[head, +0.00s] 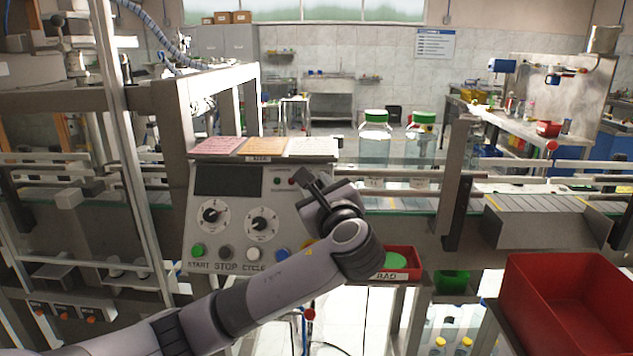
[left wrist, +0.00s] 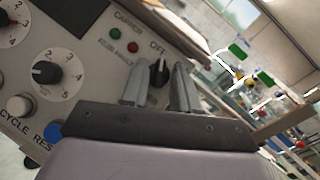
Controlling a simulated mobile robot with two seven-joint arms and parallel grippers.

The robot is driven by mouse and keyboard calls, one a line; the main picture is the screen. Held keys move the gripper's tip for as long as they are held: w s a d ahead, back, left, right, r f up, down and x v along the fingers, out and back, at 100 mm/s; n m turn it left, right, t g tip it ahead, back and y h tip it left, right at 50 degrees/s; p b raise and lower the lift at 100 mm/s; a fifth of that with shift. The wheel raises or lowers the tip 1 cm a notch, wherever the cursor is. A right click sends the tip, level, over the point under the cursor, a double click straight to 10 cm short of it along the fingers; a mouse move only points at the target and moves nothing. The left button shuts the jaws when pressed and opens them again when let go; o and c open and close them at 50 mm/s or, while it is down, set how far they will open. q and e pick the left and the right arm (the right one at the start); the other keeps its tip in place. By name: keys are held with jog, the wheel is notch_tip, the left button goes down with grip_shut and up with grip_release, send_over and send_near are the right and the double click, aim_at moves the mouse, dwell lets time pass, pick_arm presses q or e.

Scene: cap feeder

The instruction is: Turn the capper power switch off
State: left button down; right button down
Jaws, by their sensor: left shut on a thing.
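The capper power switch is a black rotary knob (left wrist: 159,72) on the grey control panel (left wrist: 88,52), just below an "OFF" label in the left wrist view. A small light mark shows near the knob's top, toward that label. I cannot tell its exact angle. My left gripper (left wrist: 160,80) is shut on the knob, one grey finger on each side. In the head view my left gripper (head: 304,182) reaches the upper right of the panel (head: 232,235) and hides the knob. My right gripper is not in view.
Green and red lamps (left wrist: 132,47) sit beside the knob. Two dials (head: 262,225) and several push buttons, including a green one (head: 198,250), are on the panel. Coloured cards (head: 264,146) lie on top. Jars (head: 374,145) stand behind; a red bin (head: 570,300) is at right.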

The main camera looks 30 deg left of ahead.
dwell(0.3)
pick_arm(q)
jog(key=c, duration=1.2)
grip_release()
jog(key=shift+o, duration=0.2)
jog(key=v, duration=0.7)
jog(key=shift+b, duration=0.4)
